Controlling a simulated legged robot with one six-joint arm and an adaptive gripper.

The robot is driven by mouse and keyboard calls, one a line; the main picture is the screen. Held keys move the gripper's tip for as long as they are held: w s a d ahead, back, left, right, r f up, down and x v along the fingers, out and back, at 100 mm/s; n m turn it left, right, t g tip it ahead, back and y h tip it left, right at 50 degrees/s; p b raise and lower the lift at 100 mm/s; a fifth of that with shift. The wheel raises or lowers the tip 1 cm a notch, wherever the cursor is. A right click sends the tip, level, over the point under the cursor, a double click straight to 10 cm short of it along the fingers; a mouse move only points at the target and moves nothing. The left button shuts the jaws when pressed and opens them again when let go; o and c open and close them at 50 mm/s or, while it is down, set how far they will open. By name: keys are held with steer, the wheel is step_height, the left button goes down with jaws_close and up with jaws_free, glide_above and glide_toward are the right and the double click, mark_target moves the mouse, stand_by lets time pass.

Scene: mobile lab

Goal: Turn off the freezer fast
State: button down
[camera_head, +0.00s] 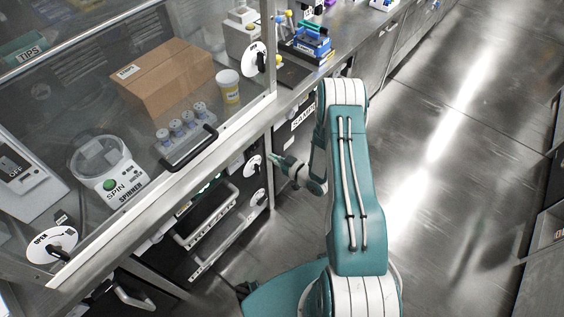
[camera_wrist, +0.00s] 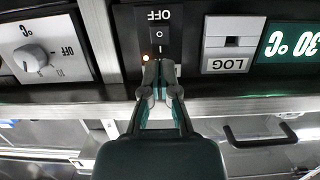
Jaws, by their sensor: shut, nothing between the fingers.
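In the wrist view, which appears upside down, a black rocker switch (camera_wrist: 159,38) marked O and I sits on a dark panel beside an inverted OFF label (camera_wrist: 159,15). A small orange light (camera_wrist: 146,58) glows next to it. My gripper (camera_wrist: 160,68) is shut and empty, its fingertips at the edge of the switch; I cannot tell whether they touch. A green temperature display (camera_wrist: 290,45) is at the right. In the head view my gripper (camera_head: 274,159) points left at the under-counter unit, whose switch is hidden there.
A white dial (camera_wrist: 36,57) with an OFF mark and a LOG slot (camera_wrist: 234,42) flank the switch. A dark handle (camera_wrist: 268,134) shows below. In the head view, a glass cabinet holds a cardboard box (camera_head: 163,78) and a spinner (camera_head: 108,185). The floor (camera_head: 440,170) at right is clear.

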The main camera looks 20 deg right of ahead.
mark_target(255, 149)
steer(key=x, duration=0.7)
steer(key=shift+w+a, duration=0.1)
steer(key=shift+w+t, duration=0.15)
steer(key=shift+t, duration=0.15)
steer(key=shift+f, duration=0.1)
